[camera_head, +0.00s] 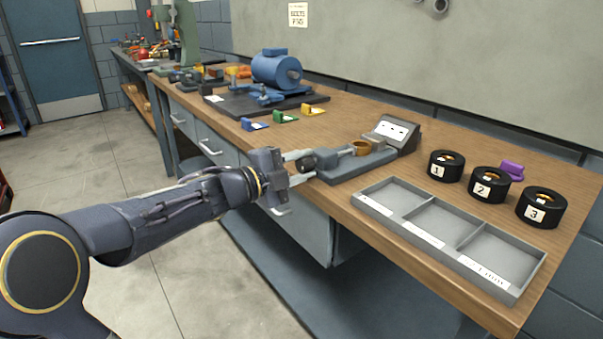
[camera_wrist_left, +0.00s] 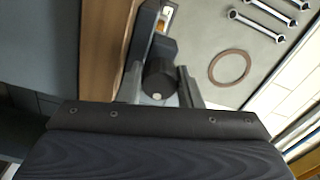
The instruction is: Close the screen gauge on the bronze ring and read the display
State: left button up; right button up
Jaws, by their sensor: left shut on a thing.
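The screen gauge is a grey block with a flat base (camera_head: 350,168) and a tilted white display (camera_head: 392,130). The display carries a few small dark marks, too small to read. The bronze ring (camera_head: 361,147) sits on the gauge's base, in front of the display. I cannot tell whether the gauge's jaw touches it. My left gripper (camera_head: 302,166) reaches in from the left and is shut on the gauge's black round knob (camera_head: 325,157). The knob (camera_wrist_left: 159,80) also shows between the two fingers in the left wrist view. My right gripper is not in view.
A grey three-compartment tray (camera_head: 452,238) lies empty at the bench's front right. Black holders numbered 1 (camera_head: 446,166), 2 (camera_head: 490,185) and 3 (camera_head: 541,208) stand behind it, near a purple piece (camera_head: 512,170). A blue motor (camera_head: 276,70) and small coloured blocks (camera_head: 285,117) lie farther back.

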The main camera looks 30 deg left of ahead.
pick_arm(q)
jog(key=m+b, duration=0.1)
jog(key=m, duration=0.2)
jog(key=shift+f+m+b, duration=0.15)
jog(key=shift+m+b, duration=0.15)
jog(key=shift+b, duration=0.1)
jog(key=shift+m+b, duration=0.65)
jog(key=shift+m, duration=0.85)
jog(key=o, duration=1)
jog(key=shift+c, duration=0.2)
